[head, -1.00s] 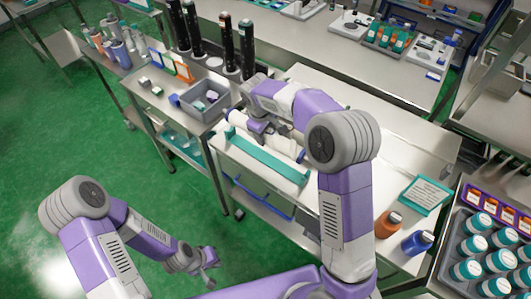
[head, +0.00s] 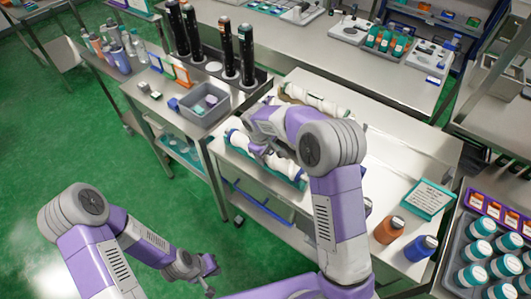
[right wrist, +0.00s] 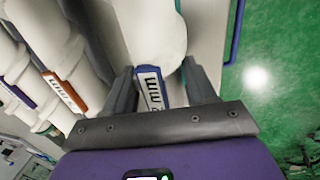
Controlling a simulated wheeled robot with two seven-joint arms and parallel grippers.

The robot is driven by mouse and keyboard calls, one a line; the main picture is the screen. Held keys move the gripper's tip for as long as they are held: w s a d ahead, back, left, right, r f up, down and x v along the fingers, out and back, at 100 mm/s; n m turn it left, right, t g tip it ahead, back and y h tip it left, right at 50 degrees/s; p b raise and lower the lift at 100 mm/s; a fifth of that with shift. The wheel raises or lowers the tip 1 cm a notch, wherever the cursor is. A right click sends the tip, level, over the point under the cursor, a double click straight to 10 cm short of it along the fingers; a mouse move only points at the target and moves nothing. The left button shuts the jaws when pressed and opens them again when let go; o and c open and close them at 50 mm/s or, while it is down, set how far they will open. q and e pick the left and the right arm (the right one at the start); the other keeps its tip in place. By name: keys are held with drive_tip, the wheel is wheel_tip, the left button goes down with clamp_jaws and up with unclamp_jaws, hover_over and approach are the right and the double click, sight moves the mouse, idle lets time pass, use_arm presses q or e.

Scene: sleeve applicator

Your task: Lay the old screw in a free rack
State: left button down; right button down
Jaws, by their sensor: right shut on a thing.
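The old screw (head: 237,140) is a long white roller-like piece with a blue collar. It lies along the teal rack (head: 297,184) at the front edge of the white bench; whether it rests fully in the rack is hidden. My right gripper (head: 264,152) is shut on the screw. In the right wrist view the screw (right wrist: 155,30) sits between the fingers at its blue labelled collar (right wrist: 150,88). My left gripper (head: 211,273) is empty, low over the green floor, its fingers apart.
Other white screws (head: 318,102) lie further back on the bench; in the right wrist view, purple- and orange-banded ones (right wrist: 60,90) lie at left. A grey bin (head: 205,108) stands on the trolley at left. Orange (head: 388,230) and blue (head: 420,248) bottles stand at the right.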

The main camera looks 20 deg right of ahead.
drive_tip(key=c, duration=0.8)
unclamp_jaws()
drive_tip(key=shift+f, duration=0.2)
drive_tip(key=o, duration=0.4)
drive_tip(key=shift+o, duration=0.2)
drive_tip(key=shift+r, duration=0.1)
drive_tip(key=shift+r, duration=0.15)
wheel_tip(320, 180, up, 12)
drive_tip(key=s+a+p, duration=0.1)
drive_tip(key=p, duration=0.1)
drive_tip(key=shift+s+a, duration=0.25)
drive_tip(key=shift+a, duration=0.15)
